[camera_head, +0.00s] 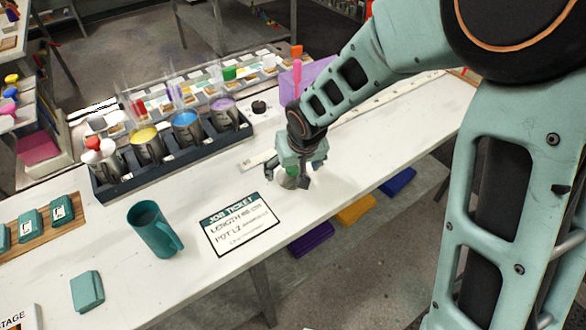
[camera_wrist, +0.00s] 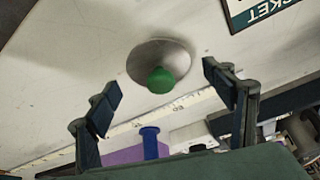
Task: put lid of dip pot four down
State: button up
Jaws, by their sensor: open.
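A round grey lid with a green knob (camera_wrist: 160,66) lies flat on the white bench. It shows partly under my gripper in the head view (camera_head: 288,182). My gripper (camera_wrist: 164,80) is open and empty, with one finger on each side of the lid and the green knob between them. No finger is seen touching it. The dip pots stand in a dark rack (camera_head: 178,172) to the left, with yellow (camera_head: 146,136), blue (camera_head: 186,120) and purple (camera_head: 223,105) tops showing. I cannot tell which is pot four.
A job ticket (camera_head: 240,224) lies in front of the rack. A teal mug (camera_head: 153,230) and a teal block (camera_head: 87,291) stand left of it. A purple bin (camera_head: 314,74) is behind my arm. The bench (camera_head: 390,145) right of my gripper is clear.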

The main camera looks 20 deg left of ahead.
jog(key=p+v, duration=0.1)
jog(key=v, duration=1)
jog(key=shift+d+r, duration=0.1)
